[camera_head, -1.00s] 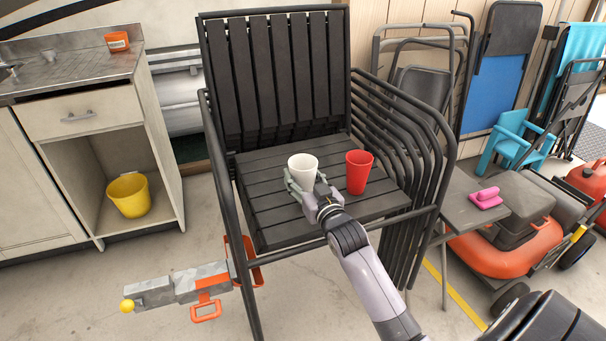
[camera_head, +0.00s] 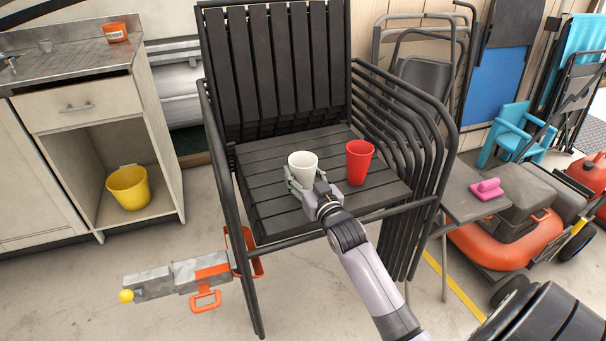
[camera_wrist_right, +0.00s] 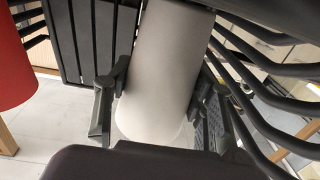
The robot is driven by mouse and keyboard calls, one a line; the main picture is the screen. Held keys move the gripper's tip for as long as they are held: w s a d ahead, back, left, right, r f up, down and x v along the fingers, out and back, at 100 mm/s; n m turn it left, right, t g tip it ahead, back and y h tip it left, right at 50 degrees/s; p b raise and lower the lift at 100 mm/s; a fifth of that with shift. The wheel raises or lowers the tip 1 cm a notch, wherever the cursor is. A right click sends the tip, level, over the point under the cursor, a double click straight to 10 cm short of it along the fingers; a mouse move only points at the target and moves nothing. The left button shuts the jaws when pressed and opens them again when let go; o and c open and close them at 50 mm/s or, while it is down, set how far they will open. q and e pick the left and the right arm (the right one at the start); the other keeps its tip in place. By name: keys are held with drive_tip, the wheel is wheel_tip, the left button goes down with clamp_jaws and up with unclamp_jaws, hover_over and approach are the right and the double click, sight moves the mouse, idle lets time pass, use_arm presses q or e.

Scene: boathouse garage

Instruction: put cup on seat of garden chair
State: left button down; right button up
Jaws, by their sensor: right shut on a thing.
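A white cup (camera_head: 303,163) is upright at the seat (camera_head: 275,205) of the black slatted garden chair (camera_head: 272,75). My right gripper (camera_head: 306,184) is shut around its lower part from the near side. I cannot tell whether the cup's base touches the seat, as the gripper hides it. In the right wrist view the white cup (camera_wrist_right: 165,75) fills the middle, between the two fingers of the gripper (camera_wrist_right: 160,92). A red cup (camera_head: 359,162) stands upright on the seat just right of the white one. My left gripper is not in view.
The chair's armrests and stacked frames (camera_head: 420,130) flank the seat. A toy blaster (camera_head: 180,278) is by the chair's front left leg. A small grey table (camera_head: 462,200) with a pink object (camera_head: 487,189) stands right. The seat's left part is bare.

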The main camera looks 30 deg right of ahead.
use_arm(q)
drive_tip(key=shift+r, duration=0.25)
use_arm(e)
drive_tip(key=shift+f, duration=0.25)
drive_tip(key=o, duration=1.2)
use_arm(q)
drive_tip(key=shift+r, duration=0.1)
use_arm(e)
drive_tip(key=shift+o, duration=0.2)
drive_tip(key=s+a, duration=0.2)
drive_tip(key=s, duration=1)
drive_tip(key=shift+w, duration=0.1)
drive_tip(key=shift+c, duration=0.2)
